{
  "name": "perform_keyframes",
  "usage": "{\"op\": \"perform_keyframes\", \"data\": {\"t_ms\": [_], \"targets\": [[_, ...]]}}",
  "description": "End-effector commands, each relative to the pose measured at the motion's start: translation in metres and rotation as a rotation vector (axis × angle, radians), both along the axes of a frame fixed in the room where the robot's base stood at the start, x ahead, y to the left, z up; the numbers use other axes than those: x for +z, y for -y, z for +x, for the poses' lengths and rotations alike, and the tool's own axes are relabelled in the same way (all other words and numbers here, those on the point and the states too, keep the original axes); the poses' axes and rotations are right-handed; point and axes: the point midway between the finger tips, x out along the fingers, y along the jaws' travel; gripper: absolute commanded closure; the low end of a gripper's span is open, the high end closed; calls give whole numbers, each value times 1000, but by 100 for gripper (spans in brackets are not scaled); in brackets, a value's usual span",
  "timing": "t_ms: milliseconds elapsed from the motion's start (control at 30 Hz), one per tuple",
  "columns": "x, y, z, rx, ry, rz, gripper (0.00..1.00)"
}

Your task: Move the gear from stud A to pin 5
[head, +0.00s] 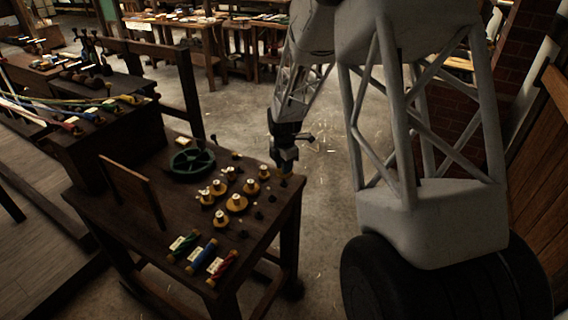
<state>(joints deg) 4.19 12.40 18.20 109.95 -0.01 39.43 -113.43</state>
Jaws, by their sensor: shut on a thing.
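My gripper (286,162) points down at the far right corner of the dark wooden table (165,215), close to the outer pins. Its jaws are shut on a small dark thing, likely the gear, but its outline is hard to make out. Several yellow round pieces, such as one near the middle (236,203) and one at the right (264,172), sit on the table with pale tags. Several short dark pins, such as one at the right edge (283,183), stand bare. Labels for stud A and pin 5 are too small to read.
An upright wooden board (131,192) stands at the left. Green, blue and red spools (203,254) lie at the front. A darker bench (100,130) with coloured ropes stands behind left.

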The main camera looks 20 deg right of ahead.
Motion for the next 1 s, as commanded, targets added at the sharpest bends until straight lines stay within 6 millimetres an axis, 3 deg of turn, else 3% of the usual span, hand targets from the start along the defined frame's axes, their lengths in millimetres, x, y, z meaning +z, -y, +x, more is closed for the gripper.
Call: {"op": "perform_keyframes", "data": {"t_ms": [1000], "targets": [[-33, 0, 0, 0, -1, 0, 93]]}}
